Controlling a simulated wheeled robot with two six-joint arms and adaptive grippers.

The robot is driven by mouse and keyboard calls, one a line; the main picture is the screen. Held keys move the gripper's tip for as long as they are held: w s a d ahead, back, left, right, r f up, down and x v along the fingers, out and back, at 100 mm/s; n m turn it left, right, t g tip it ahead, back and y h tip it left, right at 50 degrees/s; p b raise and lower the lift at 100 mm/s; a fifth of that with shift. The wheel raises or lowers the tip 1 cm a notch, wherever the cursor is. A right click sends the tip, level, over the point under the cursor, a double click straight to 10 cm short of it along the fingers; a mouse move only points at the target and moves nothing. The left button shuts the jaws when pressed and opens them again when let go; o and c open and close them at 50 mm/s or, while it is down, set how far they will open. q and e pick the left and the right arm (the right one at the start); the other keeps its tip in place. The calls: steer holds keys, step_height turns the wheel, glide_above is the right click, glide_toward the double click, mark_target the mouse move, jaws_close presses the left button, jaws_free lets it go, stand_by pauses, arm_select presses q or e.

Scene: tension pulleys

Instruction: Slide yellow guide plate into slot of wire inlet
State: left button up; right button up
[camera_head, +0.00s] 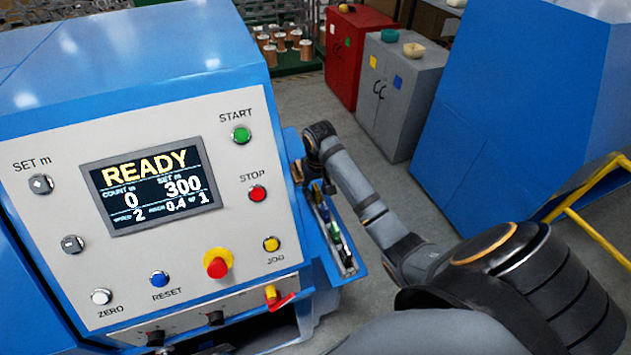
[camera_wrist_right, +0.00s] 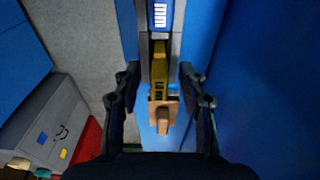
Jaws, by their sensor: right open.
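The yellow guide plate (camera_wrist_right: 159,62) shows in the right wrist view, lined up with a narrow grey channel that looks like the wire inlet (camera_wrist_right: 146,75). A tan block-like handle (camera_wrist_right: 164,118) is at its near end. The plate appears to lie within the channel, but I cannot tell how deep. My right gripper (camera_wrist_right: 159,72) is open, one finger on each side of the plate with visible gaps, not touching it. In the head view its fingers are mostly hidden beside the blue machine. My left gripper is not in view.
The blue machine's control panel (camera_head: 60,205) reads READY. Red (camera_head: 345,60) and grey (camera_head: 400,95) cabinets stand behind. A yellow rail (camera_head: 600,240) is at far right.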

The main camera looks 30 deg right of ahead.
steer(key=shift+c, duration=2)
steer(key=shift+d, duration=0.1)
steer(key=c, duration=0.5)
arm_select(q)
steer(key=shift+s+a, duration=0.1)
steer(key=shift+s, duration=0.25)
arm_select(e)
steer(key=shift+r, duration=0.15)
steer(key=shift+r, duration=0.25)
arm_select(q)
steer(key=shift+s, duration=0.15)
arm_select(e)
steer(key=shift+r, duration=1.45)
steer(key=shift+r, duration=0.2)
steer(key=shift+r, duration=0.45)
